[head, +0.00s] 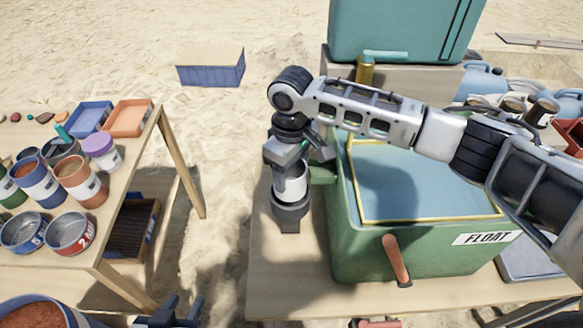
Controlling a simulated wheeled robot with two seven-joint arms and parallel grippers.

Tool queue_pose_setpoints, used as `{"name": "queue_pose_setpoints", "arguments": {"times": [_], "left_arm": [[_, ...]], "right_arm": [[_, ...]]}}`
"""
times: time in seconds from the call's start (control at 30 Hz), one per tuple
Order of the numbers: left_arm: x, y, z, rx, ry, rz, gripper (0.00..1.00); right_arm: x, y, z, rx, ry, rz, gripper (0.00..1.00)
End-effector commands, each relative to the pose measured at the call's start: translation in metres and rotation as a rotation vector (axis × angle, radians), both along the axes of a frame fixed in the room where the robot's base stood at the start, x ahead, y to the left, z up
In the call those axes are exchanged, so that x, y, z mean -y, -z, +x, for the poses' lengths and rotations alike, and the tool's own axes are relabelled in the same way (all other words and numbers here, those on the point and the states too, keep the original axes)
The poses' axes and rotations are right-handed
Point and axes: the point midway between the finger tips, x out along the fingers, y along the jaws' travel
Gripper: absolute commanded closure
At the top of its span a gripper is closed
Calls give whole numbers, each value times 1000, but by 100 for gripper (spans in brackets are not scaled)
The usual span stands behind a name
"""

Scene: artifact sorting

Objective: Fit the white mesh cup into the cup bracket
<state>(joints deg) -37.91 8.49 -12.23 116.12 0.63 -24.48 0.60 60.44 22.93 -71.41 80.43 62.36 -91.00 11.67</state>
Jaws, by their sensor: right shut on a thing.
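My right gripper (299,156) reaches in from the right and points down beside the green FLOAT tank. It is shut on the white mesh cup (291,187), whose pale side shows just below the fingers. A dark ring-shaped part (290,208) surrounds the cup's lower end. It looks like the cup bracket, but I cannot tell how deep the cup sits in it. A short green arm (323,173) sticks out from the tank near the cup. My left gripper (178,311) is partly in view at the bottom edge, its dark fingers apart and nothing visible between them.
The green tank (370,262) holds bluish water and has an orange handle (396,260). It stands on a wooden table (270,280). A left table (118,215) carries several paint cans and trays. Sandy ground lies between the tables. A teal tank (395,30) stands behind.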

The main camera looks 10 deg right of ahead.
Motion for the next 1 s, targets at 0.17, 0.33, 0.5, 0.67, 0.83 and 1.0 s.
{"name": "queue_pose_setpoints", "arguments": {"times": [0.17, 0.33, 0.5, 0.67, 0.83, 1.0], "left_arm": [[0, -4, 2, 5, 0, 1, 64], [0, -10, 2, 5, 0, -1, 64], [0, -14, 2, 5, -1, -2, 64], [1, -14, 2, 5, -1, -3, 64], [1, -14, 1, 5, -1, -3, 64], [1, -13, 1, 4, -1, -3, 64]], "right_arm": [[0, -1, 0, 0, 0, 0, 65], [0, -2, 0, 0, 1, 0, 65], [0, -1, 0, 0, 1, 0, 65], [0, 0, 0, 0, 0, 0, 65], [0, 0, 0, 0, 0, 0, 65], [0, 3, 0, 0, 0, 0, 65]]}}
